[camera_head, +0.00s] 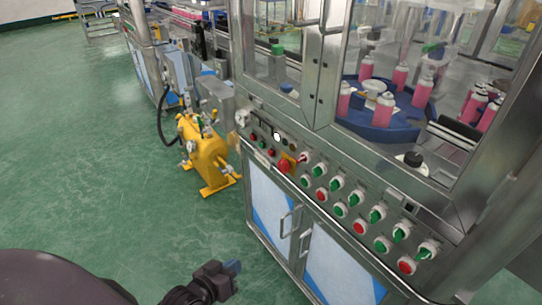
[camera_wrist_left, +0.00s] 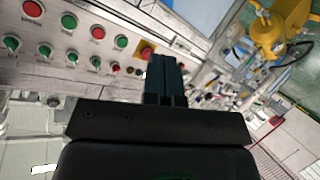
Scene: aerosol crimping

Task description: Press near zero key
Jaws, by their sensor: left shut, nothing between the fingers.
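The control panel (camera_head: 330,190) runs along the front of the steel machine. It carries rows of green knobs, green and red buttons, a red emergency button (camera_head: 285,166) on a yellow plate, and smaller buttons at its left end (camera_head: 263,146). No label is legible, so I cannot tell which is the near zero key. My left gripper (camera_head: 231,268) is in front of the cabinet, below the panel and apart from it. In the left wrist view its fingers (camera_wrist_left: 165,70) are together and empty, overlapping the panel near the emergency button (camera_wrist_left: 147,49). My right gripper is not in view.
Cabinet doors with handles (camera_head: 286,222) lie under the panel. Glass above encloses a blue turntable (camera_head: 375,104) with pink cans. A yellow pump (camera_head: 205,152) stands on the floor left of the machine. The green floor (camera_head: 100,170) at left is clear.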

